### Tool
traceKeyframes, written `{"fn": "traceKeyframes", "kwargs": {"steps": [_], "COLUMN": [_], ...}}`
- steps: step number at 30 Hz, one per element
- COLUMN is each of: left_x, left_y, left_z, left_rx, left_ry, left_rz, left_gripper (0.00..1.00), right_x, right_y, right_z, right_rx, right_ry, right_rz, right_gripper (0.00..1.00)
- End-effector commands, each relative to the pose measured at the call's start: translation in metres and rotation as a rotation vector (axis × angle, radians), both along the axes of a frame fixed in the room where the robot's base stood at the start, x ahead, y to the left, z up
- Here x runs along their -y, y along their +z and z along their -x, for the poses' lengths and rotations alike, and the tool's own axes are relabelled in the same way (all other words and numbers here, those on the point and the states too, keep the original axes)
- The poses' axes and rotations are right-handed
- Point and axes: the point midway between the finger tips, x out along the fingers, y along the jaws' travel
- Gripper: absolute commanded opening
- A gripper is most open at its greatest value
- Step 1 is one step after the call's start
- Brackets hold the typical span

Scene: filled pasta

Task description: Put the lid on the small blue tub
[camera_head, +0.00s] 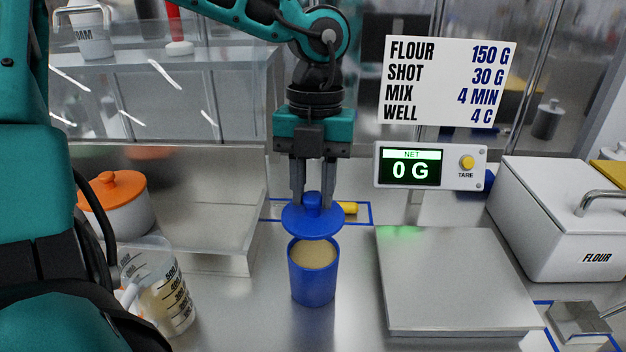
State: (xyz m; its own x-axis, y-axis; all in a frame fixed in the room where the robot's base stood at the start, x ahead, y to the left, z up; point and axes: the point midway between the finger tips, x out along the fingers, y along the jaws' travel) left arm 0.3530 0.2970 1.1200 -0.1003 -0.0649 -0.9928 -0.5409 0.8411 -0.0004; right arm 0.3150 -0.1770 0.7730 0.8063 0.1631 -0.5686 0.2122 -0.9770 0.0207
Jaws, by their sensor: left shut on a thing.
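The small blue tub (313,281) stands upright on the steel counter near the middle. A pale tan filling (313,254) shows inside its open mouth. My left gripper (313,198) points down over the tub and is shut on the knob of the blue lid (300,223). The lid hangs above the tub's back rim and covers part of it in this view. I cannot tell how wide the gap between lid and rim is. My right gripper is not in view.
A white flour bin (560,235) stands further right. A measuring jug (157,285) and an orange-lidded pot (122,210) stand left. A yellow-handled thing (348,208) lies behind the lid.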

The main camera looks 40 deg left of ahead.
Motion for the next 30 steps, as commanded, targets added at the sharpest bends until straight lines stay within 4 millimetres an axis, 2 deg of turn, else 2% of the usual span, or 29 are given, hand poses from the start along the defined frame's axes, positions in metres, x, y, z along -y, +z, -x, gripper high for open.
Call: {"fn": "traceKeyframes", "kwargs": {"steps": [13, 18, 23, 30], "left_x": [0.0, 0.0, 0.0, 0.0], "left_y": [-0.04, -0.056, -0.061, -0.06], "left_z": [0.0, 0.0, 0.0, 0.0], "left_rx": [-0.002, 0.001, 0.0, 0.0], "left_ry": [-0.001, -0.001, -0.002, -0.002], "left_rz": [0.001, 0.001, 0.0, 0.0], "left_gripper": [0.03, 0.03, 0.03, 0.03], "right_x": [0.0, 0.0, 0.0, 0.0], "right_y": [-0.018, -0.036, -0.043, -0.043], "right_z": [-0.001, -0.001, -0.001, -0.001], "right_rx": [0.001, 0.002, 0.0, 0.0], "right_ry": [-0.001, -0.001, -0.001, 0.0], "right_rz": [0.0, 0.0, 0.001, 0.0], "right_gripper": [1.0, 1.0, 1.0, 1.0]}}
